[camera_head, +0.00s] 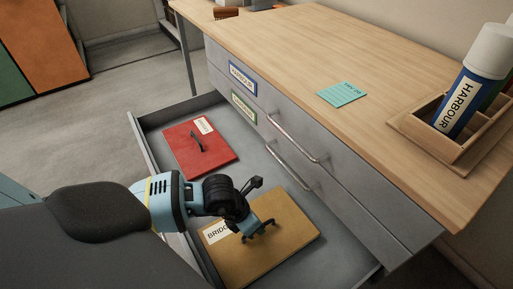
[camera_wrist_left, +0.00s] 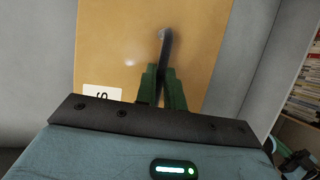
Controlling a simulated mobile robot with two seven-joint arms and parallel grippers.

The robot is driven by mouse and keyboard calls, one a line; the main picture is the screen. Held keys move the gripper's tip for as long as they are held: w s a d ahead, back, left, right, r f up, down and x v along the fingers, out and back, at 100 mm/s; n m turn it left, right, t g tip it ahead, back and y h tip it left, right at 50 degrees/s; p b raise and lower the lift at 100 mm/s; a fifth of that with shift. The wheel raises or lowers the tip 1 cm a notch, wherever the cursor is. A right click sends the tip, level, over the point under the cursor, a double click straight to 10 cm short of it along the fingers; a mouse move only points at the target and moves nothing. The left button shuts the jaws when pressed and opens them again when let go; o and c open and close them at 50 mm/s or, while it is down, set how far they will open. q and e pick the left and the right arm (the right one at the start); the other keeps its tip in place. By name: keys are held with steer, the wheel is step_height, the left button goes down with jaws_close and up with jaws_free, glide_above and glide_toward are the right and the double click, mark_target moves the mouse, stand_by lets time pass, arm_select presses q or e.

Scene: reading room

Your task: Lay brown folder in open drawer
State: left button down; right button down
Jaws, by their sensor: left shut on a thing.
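The brown folder (camera_head: 275,238), with a white label that partly reads "BRID", lies flat in the near part of the open drawer (camera_head: 355,263). My left gripper (camera_head: 254,231) is at the folder's dark handle, with its fingers close over it. In the left wrist view, the green fingers (camera_wrist_left: 163,92) are shut on the handle of the brown folder (camera_wrist_left: 110,45). Whether the folder rests fully on the drawer floor is hard to tell. My right gripper is not in view.
A red folder (camera_head: 220,148) with a dark handle lies in the far part of the drawer. The wooden cabinet top (camera_head: 290,45) holds a teal note (camera_head: 342,94) and a wooden tray (camera_head: 409,124) with a blue "HARBOUR" tube (camera_head: 470,88). Closed drawer fronts with handles rise beside the open drawer.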

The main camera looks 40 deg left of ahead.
arm_select(q)
steer(key=shift+f, duration=0.9)
steer(key=c, duration=1.6)
jaws_free()
steer(key=shift+o, duration=0.5)
steer(key=p+v, duration=0.3)
steer(key=v, duration=0.9)
